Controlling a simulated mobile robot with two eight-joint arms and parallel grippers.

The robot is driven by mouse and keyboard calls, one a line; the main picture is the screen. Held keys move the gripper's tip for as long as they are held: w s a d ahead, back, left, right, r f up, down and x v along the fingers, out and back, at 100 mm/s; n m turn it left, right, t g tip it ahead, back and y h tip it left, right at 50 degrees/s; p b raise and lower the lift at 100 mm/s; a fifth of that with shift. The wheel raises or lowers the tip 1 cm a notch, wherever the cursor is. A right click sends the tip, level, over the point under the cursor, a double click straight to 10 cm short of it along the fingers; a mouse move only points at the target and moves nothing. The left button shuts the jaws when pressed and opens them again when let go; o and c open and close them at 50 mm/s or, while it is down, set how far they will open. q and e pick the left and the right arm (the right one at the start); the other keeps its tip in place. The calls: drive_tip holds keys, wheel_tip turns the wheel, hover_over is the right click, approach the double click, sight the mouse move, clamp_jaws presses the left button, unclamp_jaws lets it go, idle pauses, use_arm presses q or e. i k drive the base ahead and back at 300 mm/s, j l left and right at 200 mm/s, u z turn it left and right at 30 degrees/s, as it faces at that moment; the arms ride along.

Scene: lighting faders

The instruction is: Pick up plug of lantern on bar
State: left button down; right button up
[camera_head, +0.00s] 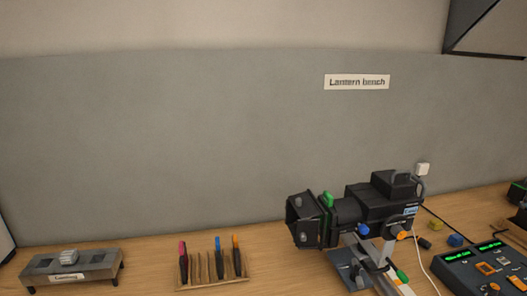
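A black stage lantern (380,203) sits on a grey bar stand (388,252) at the right of the wooden bench. It has a green knob on top and orange and blue parts on its side. A small black piece (424,243), a blue piece (455,240) and a yellow piece (436,225) lie on the bench to its right. I cannot tell which of these, if any, is the plug. A thin white cable (420,262) runs down the bench beside the lantern. Neither of my grippers shows in the head view.
A control desk (485,268) with green displays stands at the right edge. A rack (212,280) of coloured-handled tools and a grey stand (72,268) with a light block are at the left. A white wall box (422,168) is behind the lantern. A "Lantern bench" sign (357,82) hangs above.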

sight(424, 243)
drive_tip(key=z, duration=1.75)
drive_tip(key=i+l+u, duration=0.1)
drive_tip(key=i+l, duration=0.3)
drive_tip(key=i+l+u, duration=0.1)
drive_tip(key=i+l, duration=0.6)
drive_tip(key=l, duration=0.25)
drive_tip(key=i+l+u, duration=0.15)
drive_tip(key=i+l, duration=0.2)
drive_tip(key=l, duration=0.15)
drive_tip(key=i, duration=0.45)
drive_tip(key=u, duration=0.05)
